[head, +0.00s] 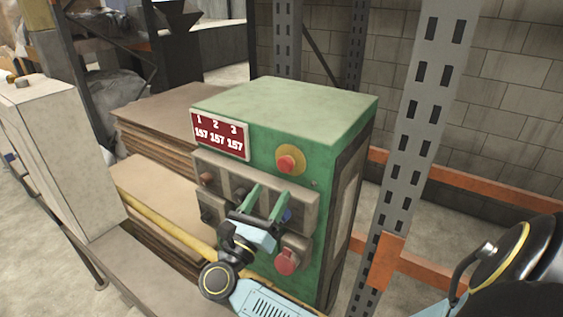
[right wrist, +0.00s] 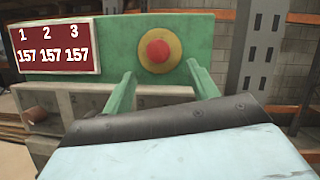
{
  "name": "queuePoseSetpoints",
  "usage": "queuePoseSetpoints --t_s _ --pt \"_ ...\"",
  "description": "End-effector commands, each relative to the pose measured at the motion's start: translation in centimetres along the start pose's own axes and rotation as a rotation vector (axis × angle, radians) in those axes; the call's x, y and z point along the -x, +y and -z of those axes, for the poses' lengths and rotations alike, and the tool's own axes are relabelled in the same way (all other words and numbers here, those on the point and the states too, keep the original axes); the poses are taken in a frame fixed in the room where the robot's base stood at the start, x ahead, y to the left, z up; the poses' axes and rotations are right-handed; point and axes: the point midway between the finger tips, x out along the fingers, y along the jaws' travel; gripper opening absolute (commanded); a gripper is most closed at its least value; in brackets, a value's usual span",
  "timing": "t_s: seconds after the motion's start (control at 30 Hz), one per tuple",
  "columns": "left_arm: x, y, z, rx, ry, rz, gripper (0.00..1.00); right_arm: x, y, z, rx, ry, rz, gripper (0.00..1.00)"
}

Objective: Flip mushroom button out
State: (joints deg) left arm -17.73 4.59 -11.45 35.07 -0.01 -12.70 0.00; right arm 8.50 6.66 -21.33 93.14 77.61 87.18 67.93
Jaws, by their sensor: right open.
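A red mushroom button (head: 287,164) on a round yellow plate sits on the upper right of the green control box's front. In the right wrist view the red button (right wrist: 158,51) shows at top centre, beyond my fingers. My right gripper (head: 268,198) is open and empty, with its two green fingers apart, in front of the box and below the button. It does not touch the button. In the right wrist view its fingers (right wrist: 162,82) point up toward the yellow plate. A second red knob (head: 286,262) is lower on the box. My left gripper is not in view.
The green box (head: 290,105) has a red display (head: 219,135) and a grey panel (head: 213,175) of switches, partly hidden by my gripper. A grey rack post (head: 413,130) and orange beams (head: 440,180) stand at right. Stacked boards (head: 165,115) lie at left.

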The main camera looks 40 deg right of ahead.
Motion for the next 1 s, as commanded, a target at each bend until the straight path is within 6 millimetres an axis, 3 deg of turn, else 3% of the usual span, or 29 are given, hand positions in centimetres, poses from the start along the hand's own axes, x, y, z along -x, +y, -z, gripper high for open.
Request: queuePoseSetpoints --t_s 0.03,0.2,0.4,0.83,1.0 --pt "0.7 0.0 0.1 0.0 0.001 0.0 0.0 -1.4 -0.1 -0.4 0.0 -0.005 0.002 0.59" --pt "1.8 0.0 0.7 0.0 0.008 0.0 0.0 -4.9 -0.1 -0.3 0.001 -0.005 0.001 0.59" --pt "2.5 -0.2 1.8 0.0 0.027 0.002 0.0 -7.6 0.0 -0.2 0.0 -0.002 0.0 0.59" --pt "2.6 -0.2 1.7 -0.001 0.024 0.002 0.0 -8.6 0.0 0.0 -0.001 0.0 0.0 0.59" --pt "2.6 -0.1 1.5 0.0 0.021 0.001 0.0 -8.6 0.0 0.0 -0.001 0.0 0.0 0.38"
